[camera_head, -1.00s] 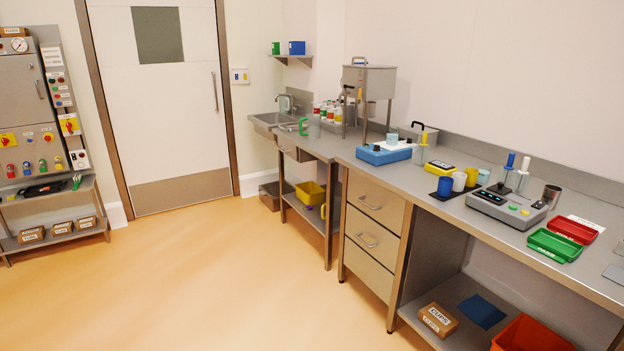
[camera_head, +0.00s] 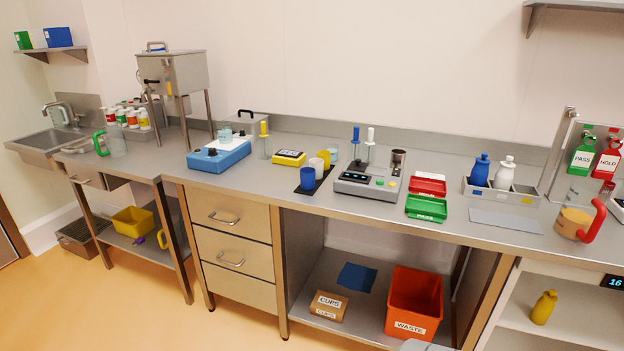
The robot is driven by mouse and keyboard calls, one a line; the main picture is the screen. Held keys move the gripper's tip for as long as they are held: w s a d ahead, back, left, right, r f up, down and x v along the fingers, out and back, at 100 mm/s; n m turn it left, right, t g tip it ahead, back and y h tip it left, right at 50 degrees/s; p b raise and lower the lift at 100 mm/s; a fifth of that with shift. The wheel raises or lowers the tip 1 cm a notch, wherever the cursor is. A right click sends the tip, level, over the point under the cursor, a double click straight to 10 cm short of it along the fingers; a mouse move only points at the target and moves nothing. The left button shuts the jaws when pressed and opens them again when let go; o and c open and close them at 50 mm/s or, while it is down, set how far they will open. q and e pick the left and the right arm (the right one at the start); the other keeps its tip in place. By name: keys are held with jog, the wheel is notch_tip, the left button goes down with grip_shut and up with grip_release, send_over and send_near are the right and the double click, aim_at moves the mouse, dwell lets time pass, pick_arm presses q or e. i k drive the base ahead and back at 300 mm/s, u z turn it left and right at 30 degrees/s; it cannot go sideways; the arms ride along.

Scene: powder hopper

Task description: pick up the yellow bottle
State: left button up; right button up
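The yellow bottle (camera_head: 543,308) stands upright on a white shelf (camera_head: 572,327) inside the open unit below the worktop, at the lower right. A blue bottle (camera_head: 480,170) and a white bottle (camera_head: 504,174) stand in a grey tray (camera_head: 497,195) on the worktop above and to its left. Neither of my grippers is in view.
An orange WASTE bin (camera_head: 413,304) and a CUPS box (camera_head: 328,307) sit on the low shelf left of the unit. A jug with a red handle (camera_head: 574,222) stands near the worktop edge above the yellow bottle. Open floor lies at the lower left.

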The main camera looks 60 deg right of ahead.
aim_at(543, 309)
jog(key=z, duration=4.2)
jog(key=i, duration=0.1)
jog(key=u, duration=0.1)
